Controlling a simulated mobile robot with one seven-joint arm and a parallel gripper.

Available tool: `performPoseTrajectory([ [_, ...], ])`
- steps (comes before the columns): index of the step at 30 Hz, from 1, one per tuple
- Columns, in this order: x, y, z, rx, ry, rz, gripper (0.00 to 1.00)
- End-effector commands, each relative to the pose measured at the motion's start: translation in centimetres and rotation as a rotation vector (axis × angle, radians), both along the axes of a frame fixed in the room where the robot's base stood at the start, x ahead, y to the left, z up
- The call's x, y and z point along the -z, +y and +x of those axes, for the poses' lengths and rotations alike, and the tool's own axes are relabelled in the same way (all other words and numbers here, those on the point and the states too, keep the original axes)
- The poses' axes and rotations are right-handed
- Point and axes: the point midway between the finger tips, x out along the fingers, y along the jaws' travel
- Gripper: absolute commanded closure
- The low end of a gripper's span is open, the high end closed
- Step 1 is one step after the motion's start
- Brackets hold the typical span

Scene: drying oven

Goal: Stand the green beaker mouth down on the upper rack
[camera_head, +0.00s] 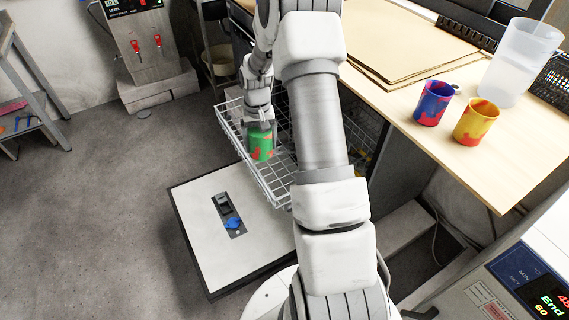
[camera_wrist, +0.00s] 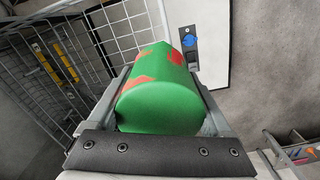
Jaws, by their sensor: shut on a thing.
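The green beaker (camera_head: 261,146), with orange-red patches, is held in my gripper (camera_head: 260,124) in the head view. It appears over the left part of the pulled-out white wire upper rack (camera_head: 262,180). I cannot tell whether it touches the wires. In the wrist view the beaker (camera_wrist: 158,98) sits between the two fingers of my gripper (camera_wrist: 165,85). Its smooth closed end faces the camera, so its mouth points away from my wrist, downward; the mouth itself is hidden. The rack's wires (camera_wrist: 40,95) show at the left of the wrist view. My arm hides part of the rack.
The oven's open door (camera_head: 195,210) lies flat below the rack, with a dark latch and blue knob. A blue-red cup (camera_head: 433,104), a yellow-red cup (camera_head: 476,122) and a clear jug (camera_head: 520,62) stand on the wooden worktop (camera_head: 440,150).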

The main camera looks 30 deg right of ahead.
Motion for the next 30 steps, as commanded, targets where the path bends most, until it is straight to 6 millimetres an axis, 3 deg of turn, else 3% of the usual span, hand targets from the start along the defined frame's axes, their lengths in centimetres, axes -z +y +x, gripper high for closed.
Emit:
performPoseTrajectory([
  [1, 3.0, -1.7, 0.2, 0.037, 0.002, 0.0, 0.78],
  [3, 4.8, -3.7, 0.4, 0.078, 0.002, -0.003, 0.78],
  [9, 8.3, -7.7, 0.6, 0.158, 0.003, -0.006, 0.78],
  [15, 9.1, -9.1, 0.6, 0.185, 0.004, -0.007, 0.78],
  [30, 9.5, -8.9, 0.5, 0.184, 0.004, -0.007, 0.78],
])
